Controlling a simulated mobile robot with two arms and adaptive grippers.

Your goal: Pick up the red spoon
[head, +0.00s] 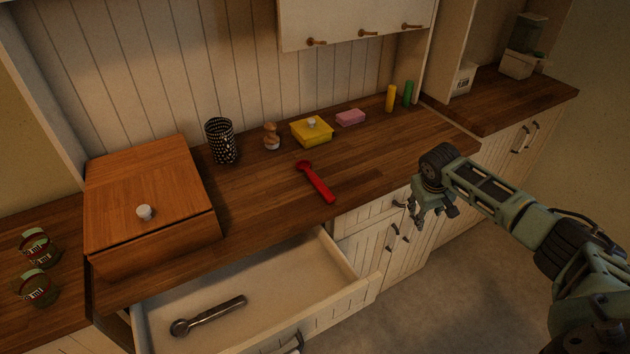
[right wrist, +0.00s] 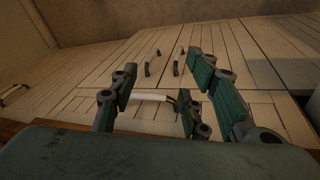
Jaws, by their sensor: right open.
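The red spoon (head: 318,184) lies on the wooden counter (head: 262,205), its round end toward the back left and its handle toward the front edge. My right gripper (head: 432,212) is in front of the cabinet fronts, to the right of the spoon and apart from it. In the right wrist view the right gripper (right wrist: 160,105) is open, with nothing between its fingers. The spoon does not show in the right wrist view. My left gripper is not in view.
An open drawer (head: 335,255) holding a dark metal scoop (head: 208,315) juts out below the spoon. A wooden box (head: 150,195) stands left. A patterned cup (head: 221,141), figurine (head: 271,136), yellow box (head: 311,132) and pink block (head: 350,117) stand behind. The counter around the spoon is clear.

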